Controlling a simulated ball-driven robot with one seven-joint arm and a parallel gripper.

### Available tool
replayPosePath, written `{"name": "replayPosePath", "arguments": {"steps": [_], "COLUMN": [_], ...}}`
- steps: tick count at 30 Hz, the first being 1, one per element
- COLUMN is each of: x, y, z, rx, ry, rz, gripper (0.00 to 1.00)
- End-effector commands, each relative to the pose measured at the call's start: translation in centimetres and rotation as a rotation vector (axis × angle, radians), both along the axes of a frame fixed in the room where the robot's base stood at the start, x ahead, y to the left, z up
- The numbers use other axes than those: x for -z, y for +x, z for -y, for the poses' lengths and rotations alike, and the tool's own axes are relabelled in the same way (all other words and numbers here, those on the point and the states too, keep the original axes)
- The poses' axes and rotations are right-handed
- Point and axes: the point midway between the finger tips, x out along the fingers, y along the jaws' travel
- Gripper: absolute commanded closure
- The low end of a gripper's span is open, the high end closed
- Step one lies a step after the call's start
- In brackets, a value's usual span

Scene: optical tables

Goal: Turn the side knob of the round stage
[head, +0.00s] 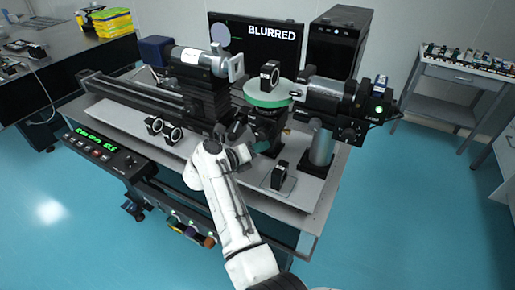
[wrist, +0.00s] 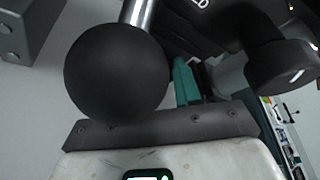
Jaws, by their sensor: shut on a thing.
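The round stage (head: 268,98) has a green rim and a dark body, and it stands on the optical table between two horizontal barrels. My gripper (head: 260,146) reaches in at the lower front of this stage, with a teal part beside the dark body. It is shut on the side knob, which the fingers and dark parts hide in the head view. In the wrist view, teal finger parts (wrist: 187,82) show beyond the dark gripper bar (wrist: 205,122). A large black ball on a silver shaft (wrist: 115,72) sits close in front, covering part of the bar.
A monitor (head: 255,40) behind the stage reads "BLURRED". A camera-like barrel (head: 330,95) lies to the right, and another barrel (head: 200,60) to the left. A small mounted optic (head: 279,176) stands right of my gripper. Blue floor is open around the table.

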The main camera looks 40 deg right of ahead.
Motion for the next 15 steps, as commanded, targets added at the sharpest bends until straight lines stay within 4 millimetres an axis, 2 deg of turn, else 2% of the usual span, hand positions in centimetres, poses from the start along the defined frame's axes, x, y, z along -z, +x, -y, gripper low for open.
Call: {"name": "replayPosePath", "arguments": {"steps": [3, 15], "x": [0.04, 0.0], "y": [0.04, -0.03], "z": [-0.04, -0.08], "rx": [-0.001, -0.002], "ry": [0.0, 0.034], "rz": [0.0, 0.095], "gripper": [0.97, 0.97]}}
